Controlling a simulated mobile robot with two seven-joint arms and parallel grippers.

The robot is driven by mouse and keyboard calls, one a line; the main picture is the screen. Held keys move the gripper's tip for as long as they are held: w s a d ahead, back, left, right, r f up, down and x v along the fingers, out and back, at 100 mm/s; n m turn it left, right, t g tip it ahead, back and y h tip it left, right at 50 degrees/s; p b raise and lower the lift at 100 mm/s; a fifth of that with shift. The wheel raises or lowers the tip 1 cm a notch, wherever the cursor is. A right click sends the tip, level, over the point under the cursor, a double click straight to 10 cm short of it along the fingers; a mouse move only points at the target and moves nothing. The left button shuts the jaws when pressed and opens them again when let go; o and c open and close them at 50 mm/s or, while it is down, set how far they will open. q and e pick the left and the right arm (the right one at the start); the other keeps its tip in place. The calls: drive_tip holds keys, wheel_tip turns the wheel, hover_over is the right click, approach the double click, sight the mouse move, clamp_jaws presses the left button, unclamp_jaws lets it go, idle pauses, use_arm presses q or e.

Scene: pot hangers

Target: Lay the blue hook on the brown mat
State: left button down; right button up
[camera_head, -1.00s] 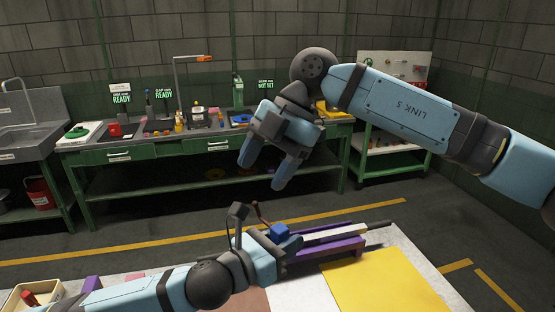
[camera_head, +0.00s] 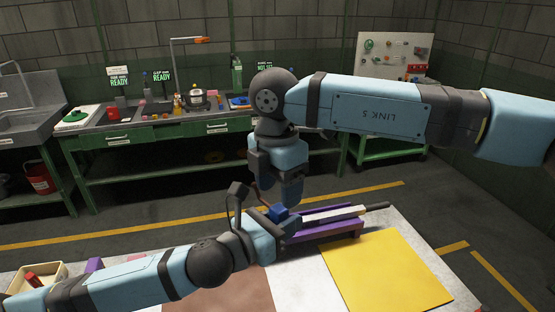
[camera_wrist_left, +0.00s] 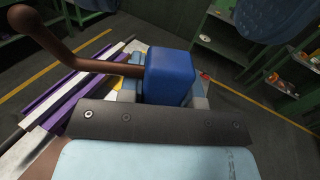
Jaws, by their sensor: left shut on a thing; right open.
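The blue hook has a blue block (camera_head: 280,213) and a bent brown rod; it also shows large in the left wrist view (camera_wrist_left: 170,76). My left gripper (camera_head: 274,222) is shut on the block and holds it above the table, with the rod sticking out to the side. My right gripper (camera_head: 290,188) is open, pointing down just above and behind the hook. The brown mat (camera_head: 232,295) lies at the front of the table, partly hidden by my left arm.
A yellow mat (camera_head: 385,270) lies at the right, with a white area (camera_head: 303,283) between it and the brown mat. A purple rack (camera_head: 340,228) with a pale, dark-ended rod stands behind. A cream bin (camera_head: 50,272) holding a red thing is at the left.

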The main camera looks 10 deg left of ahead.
sight(279, 207)
drive_tip(key=shift+f, duration=1.6)
drive_tip(key=c, duration=1)
use_arm(q)
drive_tip(key=c, duration=0.7)
unclamp_jaws()
drive_tip(key=shift+c, duration=0.2)
use_arm(e)
drive_tip(key=shift+c, duration=0.2)
